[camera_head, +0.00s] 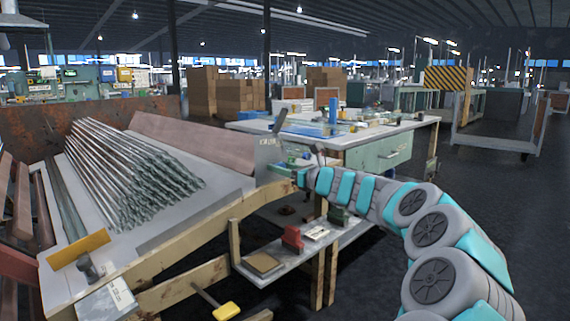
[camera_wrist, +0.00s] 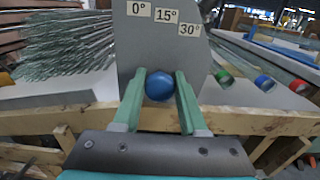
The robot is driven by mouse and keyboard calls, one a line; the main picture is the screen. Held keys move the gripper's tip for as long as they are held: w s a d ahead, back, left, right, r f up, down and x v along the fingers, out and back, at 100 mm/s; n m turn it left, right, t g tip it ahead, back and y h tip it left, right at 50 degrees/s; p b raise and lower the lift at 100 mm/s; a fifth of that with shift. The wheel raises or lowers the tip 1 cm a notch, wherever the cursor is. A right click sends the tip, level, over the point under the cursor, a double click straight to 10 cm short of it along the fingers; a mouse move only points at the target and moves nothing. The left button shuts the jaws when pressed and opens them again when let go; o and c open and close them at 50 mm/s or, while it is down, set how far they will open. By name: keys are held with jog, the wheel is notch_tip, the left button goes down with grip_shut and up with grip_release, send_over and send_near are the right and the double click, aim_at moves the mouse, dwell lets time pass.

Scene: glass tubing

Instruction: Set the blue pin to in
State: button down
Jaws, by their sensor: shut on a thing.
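The blue pin (camera_wrist: 159,86) shows its round blue head in the wrist view, in front of a grey plate (camera_wrist: 150,45) with the labels 0°, 15° and 30° along its top. My gripper (camera_wrist: 160,76) has its two green fingers on either side of the blue head and is shut on it. The pin's shaft is hidden behind the head, so I cannot tell how deep it sits. In the head view my gripper (camera_head: 301,178) reaches the grey plate (camera_head: 268,152) at the right end of the sloped bench; the pin is too small to make out there.
Glass tubes (camera_head: 130,170) lie in a bundle on the sloped bench. A yellow-handled tool (camera_head: 226,311) and a red block (camera_head: 292,238) are lower down. A white-topped table (camera_head: 395,128) stands behind.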

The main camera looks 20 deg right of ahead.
jog(key=c, duration=0.9)
grip_release()
jog(key=shift+w, duration=0.1)
jog(key=o, duration=0.4)
jog(key=shift+w+a, duration=0.15)
jog(key=shift+v, duration=3.95)
